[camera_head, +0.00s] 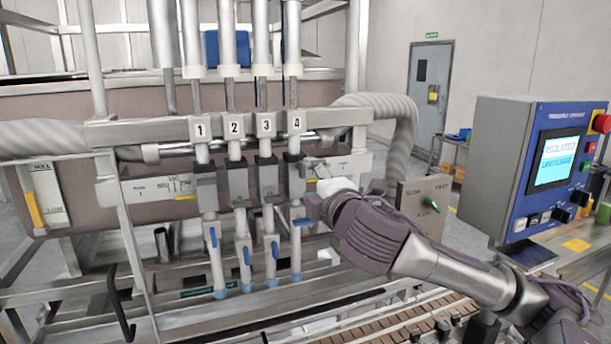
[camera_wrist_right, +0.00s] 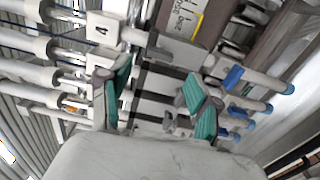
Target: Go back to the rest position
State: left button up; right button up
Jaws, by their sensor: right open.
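My right arm reaches in from the right in the head view. My right gripper (camera_head: 309,188) is in front of the filler's station 4, just right of its nozzle column (camera_head: 294,245). In the right wrist view the gripper (camera_wrist_right: 160,100) shows two teal-padded fingers spread apart, with nothing held between them. The blue handle (camera_head: 302,222) on nozzle 4 lies sideways, close below the gripper; I cannot tell whether they touch. The blue handles on nozzles 1 (camera_head: 213,237), 2 and 3 point up and down. My left gripper is not in view.
The numbered crossbar (camera_head: 222,126) and piston cylinders stand close ahead. A blue control panel (camera_head: 555,150) reading "ISOLATED" stands at right. A plate with a green knob (camera_head: 432,204) is behind my arm. A slatted conveyor (camera_head: 385,325) runs below. A grey door (camera_head: 428,90) is at the back.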

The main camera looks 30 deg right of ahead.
jog(key=shift+v, duration=0.9)
jog(key=shift+w, duration=0.15)
